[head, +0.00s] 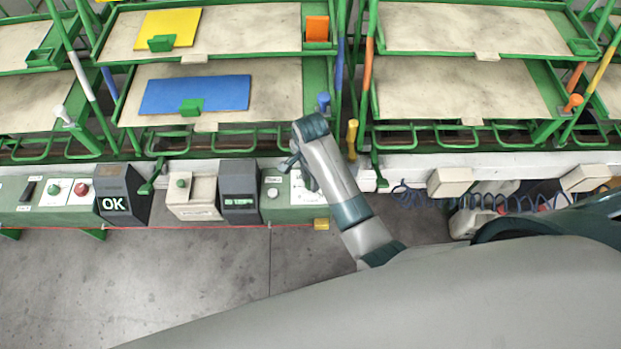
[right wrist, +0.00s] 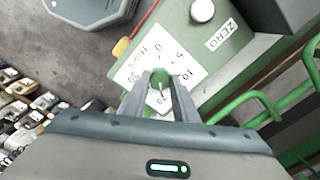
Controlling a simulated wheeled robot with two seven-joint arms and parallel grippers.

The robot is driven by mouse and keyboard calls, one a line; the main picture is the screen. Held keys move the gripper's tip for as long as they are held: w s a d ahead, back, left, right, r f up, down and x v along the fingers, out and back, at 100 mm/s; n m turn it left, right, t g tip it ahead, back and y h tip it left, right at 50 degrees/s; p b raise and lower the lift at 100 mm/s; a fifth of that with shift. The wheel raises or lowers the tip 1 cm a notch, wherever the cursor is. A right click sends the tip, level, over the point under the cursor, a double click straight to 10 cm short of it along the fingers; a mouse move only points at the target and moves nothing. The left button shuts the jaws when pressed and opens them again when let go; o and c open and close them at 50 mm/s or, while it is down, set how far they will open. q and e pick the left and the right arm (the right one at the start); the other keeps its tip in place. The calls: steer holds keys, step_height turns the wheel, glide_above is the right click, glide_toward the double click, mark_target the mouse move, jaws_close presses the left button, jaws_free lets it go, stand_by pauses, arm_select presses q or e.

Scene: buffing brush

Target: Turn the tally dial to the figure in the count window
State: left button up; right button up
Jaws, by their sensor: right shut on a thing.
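The tally dial's white card (head: 300,190) is on the green control box, mostly behind my right gripper (head: 296,168). In the right wrist view the card (right wrist: 183,62) shows printed figures including 0, 5, 10 and 30. My right gripper (right wrist: 160,88) is shut on the small green dial knob (right wrist: 160,76), which has a pale pointer line. The exact figure it points at is unclear. The count window (head: 239,202) is a small lit green display on a dark grey box left of the dial; its figure is too small to read. My left gripper is not in view.
A white button (right wrist: 203,10) beside a ZERO label sits near the dial. A beige box with a green button (head: 181,183) and a dark OK display (head: 115,204) stand farther left. Green racks (head: 215,95) with blue and yellow sheets rise behind.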

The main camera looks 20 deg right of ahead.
steer(key=shift+w+d+r, duration=0.1)
stand_by(0.3)
steer(key=o, duration=1.1)
steer(key=shift+c, duration=0.2)
